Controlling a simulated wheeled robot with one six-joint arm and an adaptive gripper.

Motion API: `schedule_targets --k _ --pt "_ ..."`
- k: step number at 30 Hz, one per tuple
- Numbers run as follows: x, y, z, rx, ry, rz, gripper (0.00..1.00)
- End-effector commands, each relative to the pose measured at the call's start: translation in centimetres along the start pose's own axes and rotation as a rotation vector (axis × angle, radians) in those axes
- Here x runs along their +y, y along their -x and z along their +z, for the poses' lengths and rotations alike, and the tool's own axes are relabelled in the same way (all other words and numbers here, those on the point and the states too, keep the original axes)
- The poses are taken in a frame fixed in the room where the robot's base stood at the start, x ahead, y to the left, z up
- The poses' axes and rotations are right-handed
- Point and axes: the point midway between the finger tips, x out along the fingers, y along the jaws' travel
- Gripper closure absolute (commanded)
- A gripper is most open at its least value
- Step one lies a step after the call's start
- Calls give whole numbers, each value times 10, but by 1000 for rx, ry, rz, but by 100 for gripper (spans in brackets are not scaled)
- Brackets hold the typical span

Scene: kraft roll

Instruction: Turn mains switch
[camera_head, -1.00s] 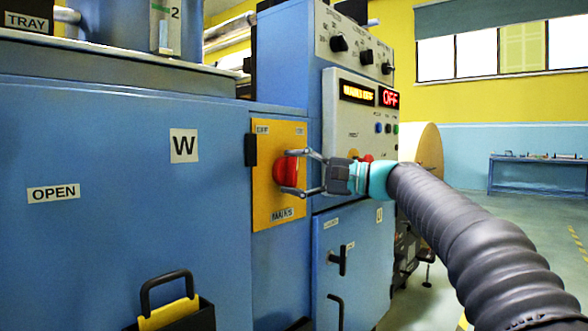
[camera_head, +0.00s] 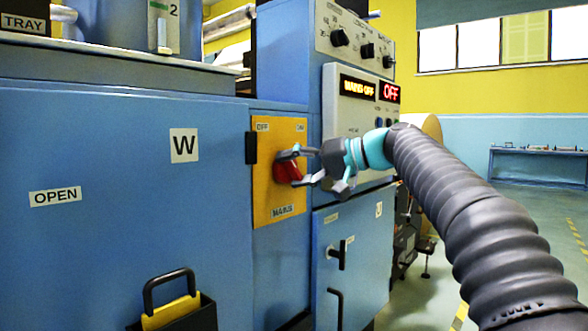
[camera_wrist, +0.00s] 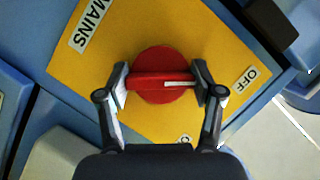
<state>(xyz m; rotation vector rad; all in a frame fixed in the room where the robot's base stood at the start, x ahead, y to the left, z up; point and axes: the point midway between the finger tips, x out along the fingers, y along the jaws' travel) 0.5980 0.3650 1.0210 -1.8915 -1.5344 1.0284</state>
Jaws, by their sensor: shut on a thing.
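The mains switch is a red round knob (camera_head: 287,172) on a yellow plate (camera_head: 268,206), labelled OFF at upper left, ON at upper right and MAINS at the bottom. My gripper (camera_head: 292,167) is shut on its raised bar. In the wrist view the red knob (camera_wrist: 150,61) sits between the two fingertips (camera_wrist: 160,85), one at each end of the bar. A white mark on the bar points right, roughly towards the OFF label (camera_wrist: 247,78). The display (camera_head: 358,88) reads MAINS OFF, and a red display (camera_head: 390,93) reads OFF.
Control knobs (camera_head: 340,37) are above. Open floor lies at right.

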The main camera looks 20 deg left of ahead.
Motion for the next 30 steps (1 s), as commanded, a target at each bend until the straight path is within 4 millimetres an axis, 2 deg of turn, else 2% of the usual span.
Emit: schedule_targets --k 9,23,24,27,30 --pt "0 -1 1 -3 84 35 68" --pt "1 -1 1 -3 95 40 68" --pt "1 -1 1 -3 95 40 29" --pt "1 -1 1 -3 94 40 8" --pt "1 0 0 -2 94 40 8"
